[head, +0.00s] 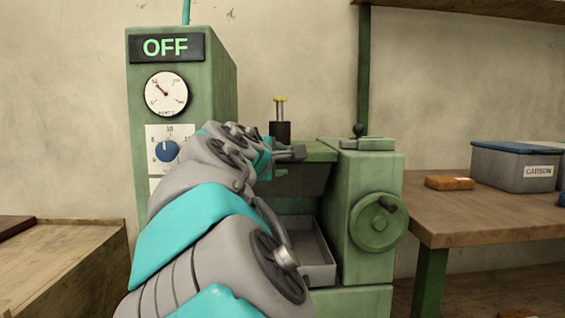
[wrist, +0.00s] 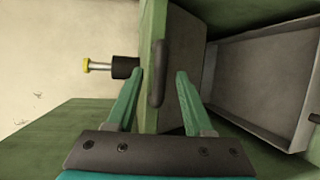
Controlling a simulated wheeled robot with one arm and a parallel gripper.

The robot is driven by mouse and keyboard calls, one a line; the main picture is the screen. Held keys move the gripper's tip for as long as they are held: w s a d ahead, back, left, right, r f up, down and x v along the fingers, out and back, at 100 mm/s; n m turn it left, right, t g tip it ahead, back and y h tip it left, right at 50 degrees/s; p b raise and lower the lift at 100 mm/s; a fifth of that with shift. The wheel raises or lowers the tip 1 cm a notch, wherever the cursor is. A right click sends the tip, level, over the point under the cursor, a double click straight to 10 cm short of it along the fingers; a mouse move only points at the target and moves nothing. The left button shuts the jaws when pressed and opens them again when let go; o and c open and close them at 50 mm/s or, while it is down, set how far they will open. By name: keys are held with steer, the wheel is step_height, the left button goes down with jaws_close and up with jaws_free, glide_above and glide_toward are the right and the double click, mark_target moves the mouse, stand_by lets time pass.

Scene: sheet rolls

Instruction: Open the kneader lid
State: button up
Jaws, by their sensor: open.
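The kneader is a green machine, and its lid (head: 318,150) is a green plate at the top of its middle part, left of the block with the handwheel. In the wrist view the lid (wrist: 150,112) runs up and down the picture, with a dark bar handle (wrist: 158,73) on its front edge. My gripper (head: 300,152) is at the lid's front edge. In the wrist view its two green fingers (wrist: 160,75) are apart, one on each side of the handle. I cannot tell whether they touch it. My arm hides the lid's left part in the head view.
A black post with a yellow top (head: 280,122) stands behind the lid. A grey tray (head: 318,262) sits below it. A handwheel (head: 376,222) juts out at right. The panel (head: 167,47) reads OFF. A wooden table (head: 475,215) stands at right, a bench (head: 65,265) at left.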

steer(key=shift+x, duration=1.45)
steer(key=shift+c, duration=0.3)
jaws_close()
steer(key=shift+f, duration=0.1)
